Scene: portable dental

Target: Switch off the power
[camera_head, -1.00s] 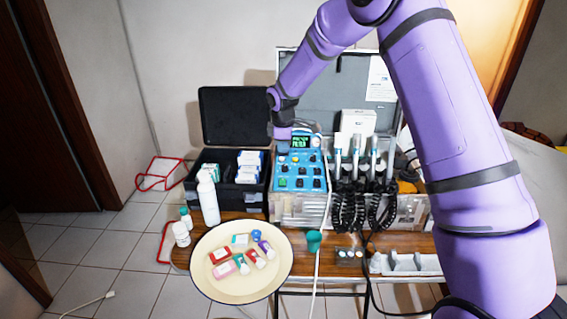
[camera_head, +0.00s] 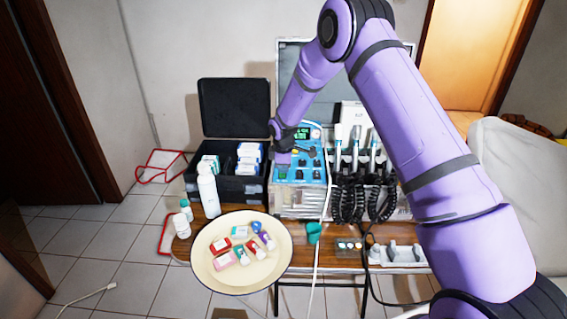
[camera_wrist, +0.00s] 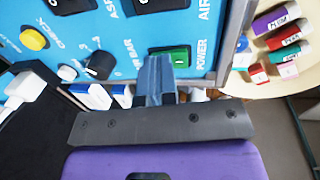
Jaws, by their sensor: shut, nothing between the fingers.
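The blue control panel (camera_head: 312,160) stands on the dental unit, with a small green display at its top and several black switches. In the wrist view the power switch (camera_wrist: 178,54), a green rocker in a black frame, sits beside the word POWER near the panel's edge. My gripper (camera_head: 284,168) is over the panel's lower left in the head view and hides part of it. In the wrist view its closed fingertips (camera_wrist: 155,66) are empty and just beside the green rocker. I cannot tell whether they touch it.
A black knob (camera_wrist: 99,65) and a yellow button (camera_wrist: 34,38) are near the switch. An open black case (camera_head: 237,187) with boxes stands left of the unit. A round tray (camera_head: 215,278) of small containers is in front. Corded handpieces (camera_head: 355,190) hang on the right.

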